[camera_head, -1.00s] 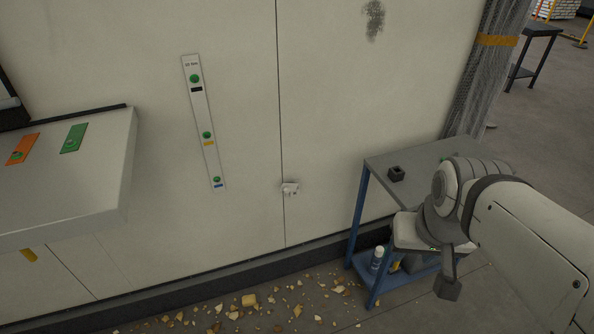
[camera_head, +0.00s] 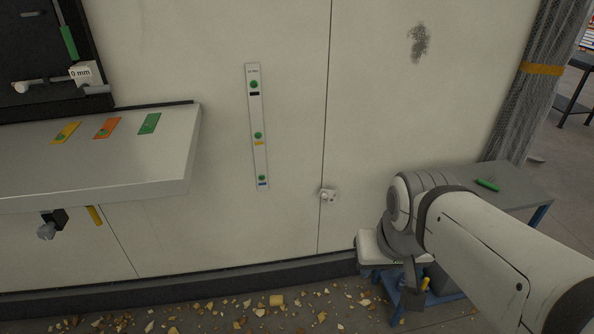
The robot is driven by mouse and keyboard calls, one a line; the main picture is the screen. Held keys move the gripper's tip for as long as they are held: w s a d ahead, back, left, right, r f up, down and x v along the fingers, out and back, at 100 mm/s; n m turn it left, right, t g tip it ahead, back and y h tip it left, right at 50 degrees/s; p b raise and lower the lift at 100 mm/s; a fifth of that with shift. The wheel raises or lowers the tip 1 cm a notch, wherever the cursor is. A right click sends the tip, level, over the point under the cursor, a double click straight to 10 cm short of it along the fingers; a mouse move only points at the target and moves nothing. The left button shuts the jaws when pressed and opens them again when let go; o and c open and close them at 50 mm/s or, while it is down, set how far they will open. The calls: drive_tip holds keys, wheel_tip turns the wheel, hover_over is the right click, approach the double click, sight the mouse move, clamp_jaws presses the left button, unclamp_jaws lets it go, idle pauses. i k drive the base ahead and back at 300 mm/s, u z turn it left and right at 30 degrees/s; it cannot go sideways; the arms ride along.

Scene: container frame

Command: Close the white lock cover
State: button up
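A small white lock fitting (camera_head: 328,195), which looks like the lock cover, sits on the pale wall panel beside a vertical seam. It is too small to tell whether its cover is open or shut. My arm reaches in from the lower right. My gripper (camera_head: 412,276) hangs low in front of the blue-framed table, right of and below the lock fitting and apart from it in the picture. One dark finger shows; the rest is hidden by my arm, so its opening cannot be told.
A grey shelf (camera_head: 90,180) with coloured plates juts from the wall at left. A labelled strip (camera_head: 257,128) is on the panel. A blue-framed table (camera_head: 515,190) with a green item stands at right. Crumbly debris (camera_head: 277,300) lies on the floor. The wall around the lock is clear.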

sight(325, 194)
drive_tip(key=u, duration=0.75)
drive_tip(key=i, duration=1)
